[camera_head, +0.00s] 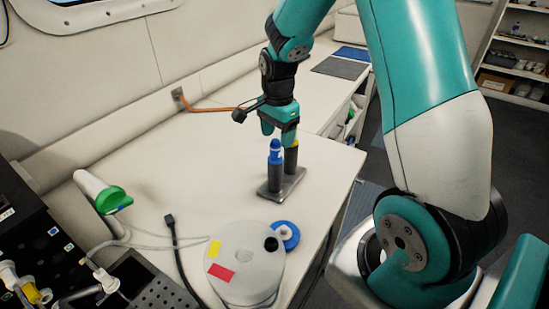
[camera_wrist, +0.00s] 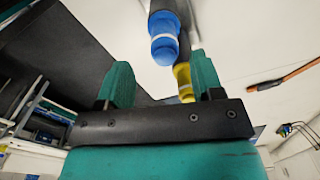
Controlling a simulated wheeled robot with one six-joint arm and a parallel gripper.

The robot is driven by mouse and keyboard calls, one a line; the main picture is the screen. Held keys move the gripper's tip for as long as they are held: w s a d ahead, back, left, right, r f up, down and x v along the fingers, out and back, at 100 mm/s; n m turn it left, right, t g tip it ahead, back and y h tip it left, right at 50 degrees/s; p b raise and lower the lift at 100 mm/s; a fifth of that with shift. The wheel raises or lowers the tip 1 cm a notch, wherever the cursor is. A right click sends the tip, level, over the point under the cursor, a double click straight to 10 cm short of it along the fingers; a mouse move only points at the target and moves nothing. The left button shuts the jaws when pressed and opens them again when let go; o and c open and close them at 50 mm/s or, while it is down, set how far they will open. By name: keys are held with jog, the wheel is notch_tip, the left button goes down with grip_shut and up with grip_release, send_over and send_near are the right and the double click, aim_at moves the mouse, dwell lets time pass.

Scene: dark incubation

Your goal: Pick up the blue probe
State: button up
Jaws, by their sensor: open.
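The blue probe (camera_head: 275,152) stands upright in a dark grey sleeve on a small metal stand (camera_head: 271,193) on the white table. The yellow probe (camera_head: 294,142) stands in the other sleeve just behind it, its top partly hidden by my gripper (camera_head: 279,130). My gripper is open and empty, pointing down close above and behind the blue probe. In the wrist view the blue probe (camera_wrist: 164,48) lies beyond the fingertips of my gripper (camera_wrist: 162,76). There the yellow probe (camera_wrist: 183,80) shows between the fingers, close to the right one.
A white round device (camera_head: 240,262) with red and yellow labels and a blue disc (camera_head: 286,235) are at the table's front. A green-capped white tube (camera_head: 103,192) and dark equipment (camera_head: 35,240) stand left. An orange cable (camera_head: 208,110) runs behind the gripper. The table left of the stand is clear.

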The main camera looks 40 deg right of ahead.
aim_at(275, 157)
jog(key=shift+w+a+f+p, duration=0.15)
jog(key=shift+f+p, duration=0.5)
jog(key=shift+f, duration=0.8)
jog(key=shift+w+a+f+p, duration=0.1)
jog(key=shift+f+p, duration=0.5)
jog(key=shift+f, duration=0.85)
jog(key=shift+c, duration=0.4)
jog(key=c, duration=0.9)
